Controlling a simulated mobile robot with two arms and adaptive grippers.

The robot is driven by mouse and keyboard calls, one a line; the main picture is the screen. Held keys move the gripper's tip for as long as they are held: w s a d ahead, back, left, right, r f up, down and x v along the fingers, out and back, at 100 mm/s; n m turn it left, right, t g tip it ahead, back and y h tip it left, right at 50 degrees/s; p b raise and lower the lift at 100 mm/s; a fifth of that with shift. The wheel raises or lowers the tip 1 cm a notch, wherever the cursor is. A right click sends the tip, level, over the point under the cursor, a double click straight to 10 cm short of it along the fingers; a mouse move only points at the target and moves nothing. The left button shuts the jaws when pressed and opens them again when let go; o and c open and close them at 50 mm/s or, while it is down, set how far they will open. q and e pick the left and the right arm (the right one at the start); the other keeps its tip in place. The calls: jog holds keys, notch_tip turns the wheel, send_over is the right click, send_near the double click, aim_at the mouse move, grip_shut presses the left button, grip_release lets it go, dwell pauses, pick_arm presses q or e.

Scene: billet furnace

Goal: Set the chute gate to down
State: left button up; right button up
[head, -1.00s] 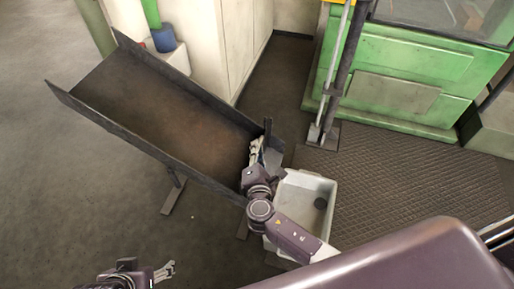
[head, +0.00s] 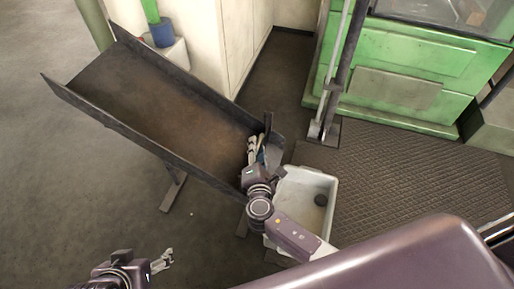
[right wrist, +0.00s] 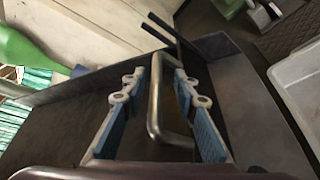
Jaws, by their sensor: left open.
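The sloping dark metal chute (head: 165,105) runs down from upper left, with its lower end at the pale bin. My right gripper (head: 256,150) is at this lower end. The right wrist view shows its blue-padded fingers (right wrist: 157,82) spread apart on either side of a bare metal bar handle (right wrist: 155,100), with gaps visible. A dark plate (right wrist: 215,95), apparently the chute gate, stands just right of the handle. My arm hides much of the gate in the head view, so its height is unclear. My left gripper (head: 165,262) is open and empty above the floor.
The pale bin (head: 328,190) sits under the chute's lower end with a dark round piece inside. A green machine (head: 400,85) and a tall post (head: 337,75) stand behind. The floor left of the chute is clear.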

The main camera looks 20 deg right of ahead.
jog(key=v, duration=1.2)
